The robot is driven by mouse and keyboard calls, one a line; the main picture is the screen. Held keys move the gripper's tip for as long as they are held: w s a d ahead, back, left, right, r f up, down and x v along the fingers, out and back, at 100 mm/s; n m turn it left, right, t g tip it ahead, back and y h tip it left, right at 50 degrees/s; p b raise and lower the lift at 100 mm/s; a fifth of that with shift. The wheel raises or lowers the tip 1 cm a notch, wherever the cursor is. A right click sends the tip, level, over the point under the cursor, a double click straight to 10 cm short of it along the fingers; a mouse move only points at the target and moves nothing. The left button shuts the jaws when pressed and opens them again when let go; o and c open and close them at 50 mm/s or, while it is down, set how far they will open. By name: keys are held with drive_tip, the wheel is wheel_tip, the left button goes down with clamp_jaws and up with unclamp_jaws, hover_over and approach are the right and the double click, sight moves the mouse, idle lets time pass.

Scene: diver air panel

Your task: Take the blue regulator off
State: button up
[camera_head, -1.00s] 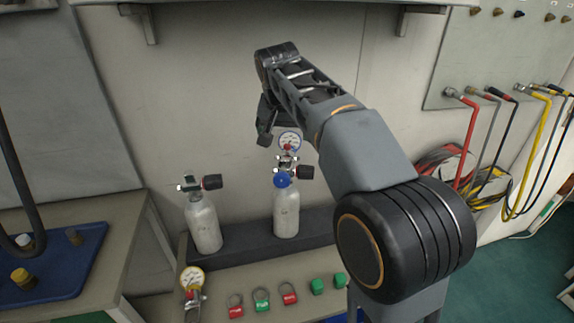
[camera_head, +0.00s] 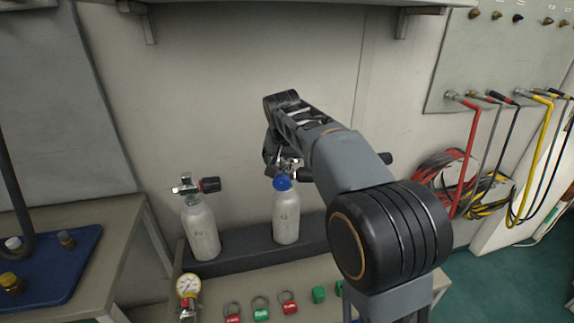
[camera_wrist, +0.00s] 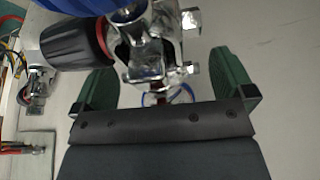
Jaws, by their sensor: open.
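The right silver cylinder (camera_head: 286,215) stands upright in the dark rack, with the blue regulator's round blue part (camera_head: 282,183) at its top. Most of the fittings there, and the gauge, are hidden behind my arm. My gripper (camera_head: 272,152) is at the top of this cylinder, partly hidden by my own wrist. In the wrist view my gripper (camera_wrist: 166,68) is open, its green fingers on either side of chrome fittings (camera_wrist: 150,50). A blue part (camera_wrist: 85,8) and a black-and-red knob (camera_wrist: 75,45) show above and left of them. I cannot tell whether the fingers touch anything.
A second cylinder (camera_head: 202,228) with a black-and-red knob stands to the left. A loose gauge piece (camera_head: 188,287) and several tagged rings lie on the bench in front. A blue tray (camera_head: 60,275) is at left. Coloured hoses (camera_head: 468,150) hang at right. A shelf is overhead.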

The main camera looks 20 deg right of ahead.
drive_tip(key=shift+w+f, duration=0.1)
drive_tip(key=shift+f, duration=0.15)
drive_tip(key=c, duration=1.2)
drive_tip(key=shift+r, duration=0.15)
drive_tip(key=shift+c, duration=0.4)
drive_tip(key=shift+r, duration=0.6)
wheel_tip(320, 180, up, 2)
drive_tip(key=shift+r+p, duration=0.1)
drive_tip(key=shift+p, duration=0.55)
drive_tip(key=s+r, duration=0.4)
drive_tip(key=r, duration=0.1)
drive_tip(key=shift+s+a+p, duration=0.15)
drive_tip(key=shift+p, duration=0.25)
drive_tip(key=s+r, duration=0.4)
drive_tip(key=s, duration=0.5)
drive_tip(key=shift+s+a+r, duration=0.25)
drive_tip(key=shift+s+a, duration=0.1)
drive_tip(key=shift+s, duration=0.05)
